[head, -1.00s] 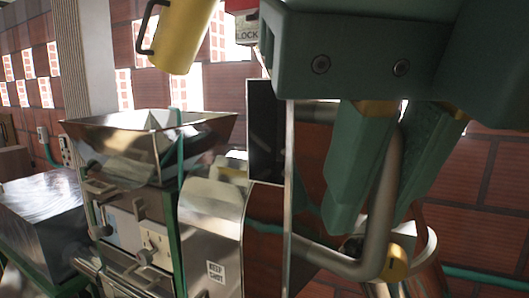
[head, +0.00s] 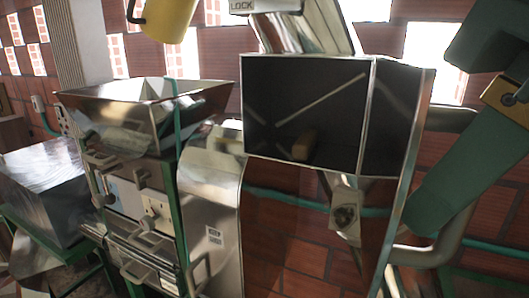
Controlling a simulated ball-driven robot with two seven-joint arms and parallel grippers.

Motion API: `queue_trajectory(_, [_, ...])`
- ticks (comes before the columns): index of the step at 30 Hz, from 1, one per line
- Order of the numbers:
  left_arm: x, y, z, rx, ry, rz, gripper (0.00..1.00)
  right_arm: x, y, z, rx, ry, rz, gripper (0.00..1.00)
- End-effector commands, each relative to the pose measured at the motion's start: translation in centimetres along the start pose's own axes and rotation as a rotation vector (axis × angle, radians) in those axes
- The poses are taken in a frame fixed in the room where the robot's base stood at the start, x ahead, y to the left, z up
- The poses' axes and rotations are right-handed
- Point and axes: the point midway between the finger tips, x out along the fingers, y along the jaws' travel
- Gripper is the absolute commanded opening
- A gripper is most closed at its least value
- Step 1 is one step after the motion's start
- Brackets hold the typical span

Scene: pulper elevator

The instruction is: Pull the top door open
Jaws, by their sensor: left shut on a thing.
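The top door (head: 402,125) stands swung out, with its dark inner side and bright metal edge facing me. A wide dark rectangular area (head: 305,105) shows to its left. The door's bent grey bar handle (head: 432,256) sticks out on the right. My left gripper (head: 448,195) is at the right side, shut on this handle. One green finger shows in front of the bar and hides its middle. The other finger is hidden or outside the picture. My right gripper is not in view.
A steel hopper machine (head: 150,150) stands to the left, with a metal box (head: 45,190) beyond it. A yellow mug-like container (head: 168,18) and a box marked LOCK (head: 265,5) are at the top. A brick wall and a thin green pipe lie behind.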

Motion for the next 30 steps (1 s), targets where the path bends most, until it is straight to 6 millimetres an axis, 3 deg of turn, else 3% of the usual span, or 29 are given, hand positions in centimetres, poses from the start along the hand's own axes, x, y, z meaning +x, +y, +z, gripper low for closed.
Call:
queue_trajectory(7, [-0.5,-0.1,0.3,-0.005,0.001,-0.013,0.0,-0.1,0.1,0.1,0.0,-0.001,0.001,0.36])
queue_trajectory(8, [-0.5,-0.1,0.4,-0.005,0.001,-0.014,0.22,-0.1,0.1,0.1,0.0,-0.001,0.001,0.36])
queue_trajectory(9, [-0.5,0.0,0.3,-0.004,0.001,-0.013,0.32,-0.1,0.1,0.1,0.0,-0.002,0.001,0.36])
queue_trajectory(20, [0.0,0.2,0.3,0.018,0.002,-0.014,0.32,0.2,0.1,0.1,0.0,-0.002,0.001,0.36])
queue_trajectory(30, [1.2,3.0,2.6,0.257,0.005,-0.113,0.32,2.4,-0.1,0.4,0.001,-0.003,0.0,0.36])
